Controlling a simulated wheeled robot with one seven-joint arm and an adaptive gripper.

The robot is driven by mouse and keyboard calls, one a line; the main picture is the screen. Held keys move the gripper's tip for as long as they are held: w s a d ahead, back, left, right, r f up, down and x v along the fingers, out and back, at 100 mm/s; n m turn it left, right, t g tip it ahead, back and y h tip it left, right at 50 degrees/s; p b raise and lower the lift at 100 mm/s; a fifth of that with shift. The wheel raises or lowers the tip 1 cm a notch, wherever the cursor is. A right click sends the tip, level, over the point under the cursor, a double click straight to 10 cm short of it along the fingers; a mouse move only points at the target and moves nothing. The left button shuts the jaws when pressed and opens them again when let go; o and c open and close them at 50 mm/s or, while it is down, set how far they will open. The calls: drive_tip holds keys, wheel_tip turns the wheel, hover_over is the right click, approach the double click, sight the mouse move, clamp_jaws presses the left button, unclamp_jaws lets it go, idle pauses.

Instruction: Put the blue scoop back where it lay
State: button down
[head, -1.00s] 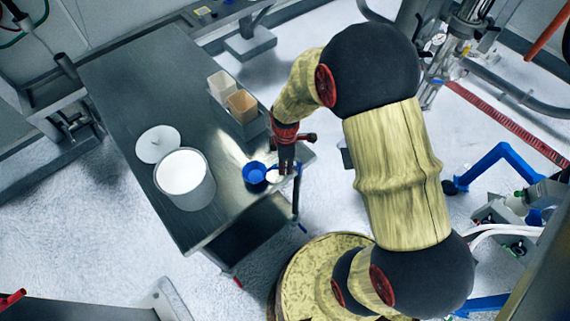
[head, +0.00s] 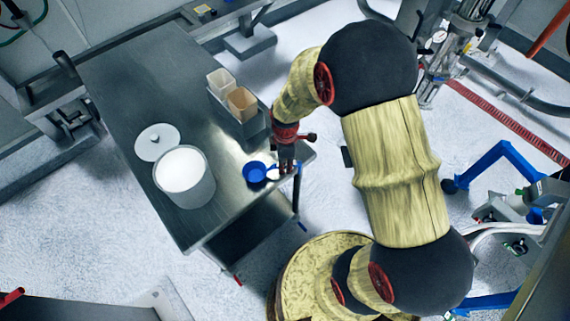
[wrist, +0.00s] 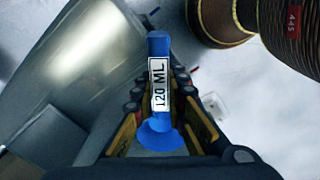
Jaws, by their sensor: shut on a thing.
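The blue scoop (wrist: 158,84) is between the fingers of my gripper (wrist: 158,142) in the wrist view. Its blue handle carries a white "120 ML" label and points up the picture. A rounded blue part sits lower, between the fingers. In the head view my gripper (head: 286,168) points down at the right end of the metal table (head: 150,72), shut on the scoop. A round blue cup (head: 254,172) shows just left of the fingers, with a small white patch between. I cannot tell whether the scoop touches the table.
A large grey pot of white powder (head: 184,190) stands left of the scoop, with a round white lid (head: 157,142) behind it. A grey holder with a white and a tan container (head: 242,104) stands behind my gripper. The table between them is clear.

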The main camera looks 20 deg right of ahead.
drive_tip(key=shift+f, duration=0.1)
drive_tip(key=c, duration=1.8)
unclamp_jaws()
drive_tip(key=shift+o, duration=0.4)
wheel_tip(320, 180, up, 12)
